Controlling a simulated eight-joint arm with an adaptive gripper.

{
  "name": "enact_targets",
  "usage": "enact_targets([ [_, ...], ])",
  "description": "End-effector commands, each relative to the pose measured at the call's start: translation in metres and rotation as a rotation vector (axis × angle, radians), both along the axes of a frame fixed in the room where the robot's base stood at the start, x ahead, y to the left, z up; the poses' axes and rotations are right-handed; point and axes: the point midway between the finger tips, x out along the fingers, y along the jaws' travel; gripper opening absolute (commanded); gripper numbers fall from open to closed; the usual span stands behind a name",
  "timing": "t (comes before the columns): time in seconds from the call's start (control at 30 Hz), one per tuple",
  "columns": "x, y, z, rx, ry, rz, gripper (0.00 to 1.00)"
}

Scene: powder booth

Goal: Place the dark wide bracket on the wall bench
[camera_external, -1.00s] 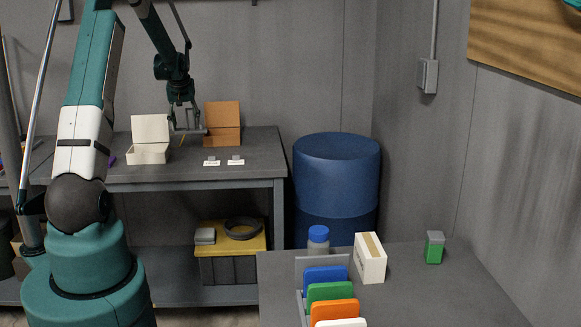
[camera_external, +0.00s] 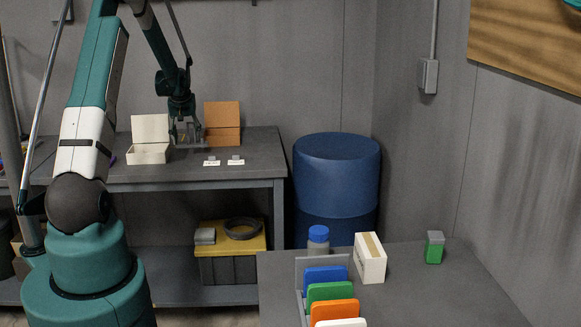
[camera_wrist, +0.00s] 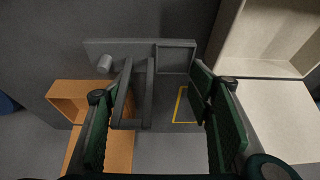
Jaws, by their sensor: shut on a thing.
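My gripper (camera_external: 187,128) is above the back of the wall bench (camera_external: 255,162), between the cream open box and the orange-brown open box. It is shut on the dark wide bracket (camera_external: 190,144), which hangs low, close to the bench top; I cannot tell if it touches. In the wrist view the green fingers of my gripper (camera_wrist: 155,100) stand either side of the grey bracket (camera_wrist: 128,50), a long plate with upright bars and a round knob at its left end. A yellow outline (camera_wrist: 178,104) shows on the surface below, partly hidden by the bracket and a finger.
The cream box (camera_external: 149,153) stands left of the bracket and the orange-brown box (camera_external: 222,136) right. Two small pieces with white labels (camera_external: 212,163) lie in front. The right front of the bench is clear. A blue drum (camera_external: 337,175) stands beside it.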

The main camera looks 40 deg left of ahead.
Motion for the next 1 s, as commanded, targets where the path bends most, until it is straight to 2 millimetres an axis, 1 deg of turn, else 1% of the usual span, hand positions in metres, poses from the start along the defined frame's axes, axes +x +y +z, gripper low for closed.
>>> enact_targets([
  [0.37,0.000,0.000,-0.003,0.000,0.000,0.000,0.25],
  [0.47,0.000,0.000,-0.009,0.000,0.000,0.000,0.25],
  [0.73,0.000,0.000,-0.035,0.000,0.000,0.000,0.25],
  [1.0,0.000,0.000,-0.038,0.000,0.000,0.000,0.25],
])
